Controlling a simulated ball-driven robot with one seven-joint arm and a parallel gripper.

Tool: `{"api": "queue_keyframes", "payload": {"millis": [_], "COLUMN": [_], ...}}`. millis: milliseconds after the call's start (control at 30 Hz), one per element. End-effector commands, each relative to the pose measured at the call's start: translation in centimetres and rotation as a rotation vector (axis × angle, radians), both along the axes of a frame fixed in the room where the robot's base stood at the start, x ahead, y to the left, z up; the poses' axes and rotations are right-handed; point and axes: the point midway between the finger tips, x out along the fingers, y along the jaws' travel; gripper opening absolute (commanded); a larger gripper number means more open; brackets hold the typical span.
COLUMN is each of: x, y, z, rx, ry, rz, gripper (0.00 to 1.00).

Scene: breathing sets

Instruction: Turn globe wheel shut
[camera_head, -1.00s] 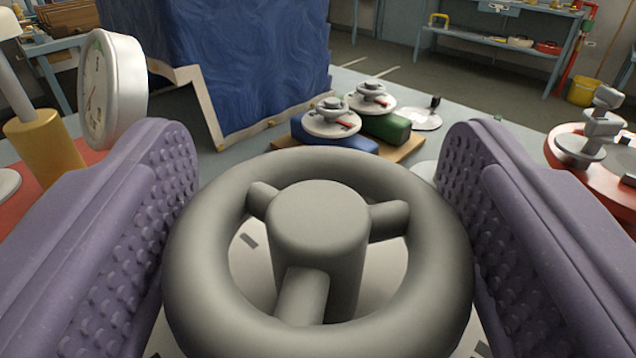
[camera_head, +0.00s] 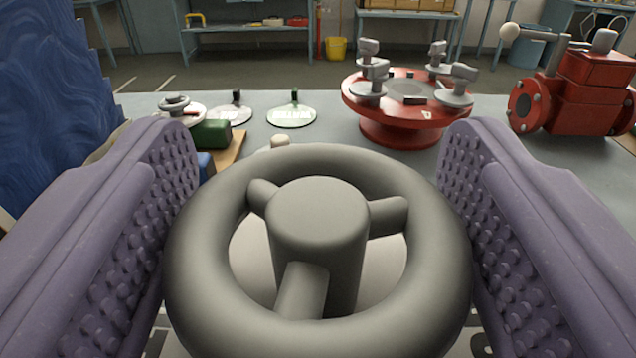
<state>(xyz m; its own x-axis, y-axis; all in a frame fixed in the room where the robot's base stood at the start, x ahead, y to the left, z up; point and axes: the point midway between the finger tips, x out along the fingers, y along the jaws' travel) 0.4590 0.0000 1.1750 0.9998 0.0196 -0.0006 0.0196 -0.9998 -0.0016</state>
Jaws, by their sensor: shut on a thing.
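The grey globe wheel (camera_head: 200,265), a thick ring with three spokes and a round hub (camera_head: 320,215), fills the lower middle of the view. My gripper (camera_head: 319,230) has one purple, studded finger at each side of the rim. It is shut on the wheel, the pads against its left and right edges. A pale round plate (camera_head: 255,255) shows through the gaps between the spokes. The wheel's stem below the hub is mostly hidden.
A red round stand (camera_head: 400,130) with several grey handles is beyond the wheel. A red valve body (camera_head: 580,95) stands at the right. Green (camera_head: 292,116) and white (camera_head: 232,114) discs lie on the bench. A blue cloth-like sheet (camera_head: 50,90) is at the left.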

Motion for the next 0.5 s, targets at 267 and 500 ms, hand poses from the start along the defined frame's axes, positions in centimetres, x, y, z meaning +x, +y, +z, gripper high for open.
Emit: {"api": "queue_keyframes", "payload": {"millis": [267, 500], "x": [0.0, 0.01], "y": [0.0, -0.01], "z": [-0.1, -0.06], "rx": [-0.002, -0.002], "ry": [0.002, 0.002], "rz": [-0.036, -0.037], "gripper": [0.45, 0.45]}}
